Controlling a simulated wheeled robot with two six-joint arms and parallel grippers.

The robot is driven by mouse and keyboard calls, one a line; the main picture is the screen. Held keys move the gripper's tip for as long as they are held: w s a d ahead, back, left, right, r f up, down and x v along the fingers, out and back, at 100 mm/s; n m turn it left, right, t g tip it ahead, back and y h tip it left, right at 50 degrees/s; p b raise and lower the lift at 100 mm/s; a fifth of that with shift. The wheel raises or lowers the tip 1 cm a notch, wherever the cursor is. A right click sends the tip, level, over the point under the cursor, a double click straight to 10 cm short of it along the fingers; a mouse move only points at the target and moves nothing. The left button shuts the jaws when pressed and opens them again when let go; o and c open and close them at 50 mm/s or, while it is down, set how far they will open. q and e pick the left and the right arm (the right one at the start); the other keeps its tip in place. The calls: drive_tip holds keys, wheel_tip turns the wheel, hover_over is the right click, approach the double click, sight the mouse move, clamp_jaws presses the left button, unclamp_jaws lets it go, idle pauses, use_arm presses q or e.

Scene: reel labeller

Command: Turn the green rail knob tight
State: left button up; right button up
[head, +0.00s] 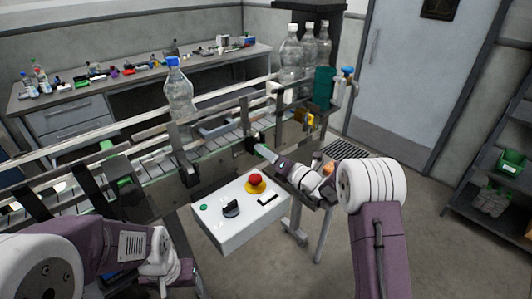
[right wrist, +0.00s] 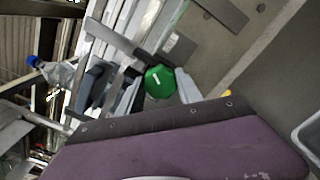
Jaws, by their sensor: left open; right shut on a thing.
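The green rail knob (right wrist: 159,81) shows in the right wrist view beside the metal rails, between the fingers of my right gripper (right wrist: 160,90). The right gripper is shut on it. My left gripper (head: 178,272) is open and empty at the lower left, in front of the conveyor and away from the knob.
A white control box (head: 235,222) with a red button (head: 256,183) sits just below the right gripper. A clear bottle with a blue cap (head: 179,92) stands on the conveyor (head: 150,160). More bottles (head: 291,55) stand farther along. Open floor lies at right.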

drive_tip(key=shift+m, duration=0.3)
drive_tip(key=o, duration=1.4)
drive_tip(key=shift+c, duration=0.2)
drive_tip(key=shift+d, duration=0.1)
drive_tip(key=b+v, duration=0.1)
drive_tip(key=v, duration=0.8)
